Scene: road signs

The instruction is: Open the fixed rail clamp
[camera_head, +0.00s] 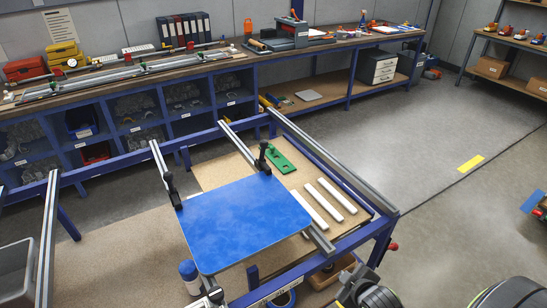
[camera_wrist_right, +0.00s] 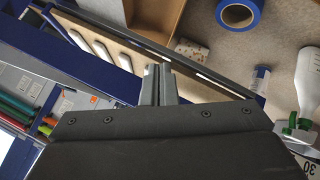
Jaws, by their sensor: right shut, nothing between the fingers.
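A blue sign panel (camera_head: 240,222) lies flat across metal rails on the blue-framed bench in the head view. One black clamp (camera_head: 171,188) stands on the left rail at the panel's far left corner. A second black clamp (camera_head: 263,157) stands at its far right corner. I cannot tell which is the fixed one, or whether their jaws are open. A small black-and-white fitting (camera_head: 213,297) shows at the panel's front edge. My right gripper is shut and empty in the wrist view (camera_wrist_right: 159,84), apart from the clamps. My left gripper is out of view.
A green plate (camera_head: 282,161) and white strips (camera_head: 330,200) lie on the bench's lower board, right of the panel. A blue tape roll (camera_wrist_right: 237,14) shows in the wrist view. The floor at right is mostly clear.

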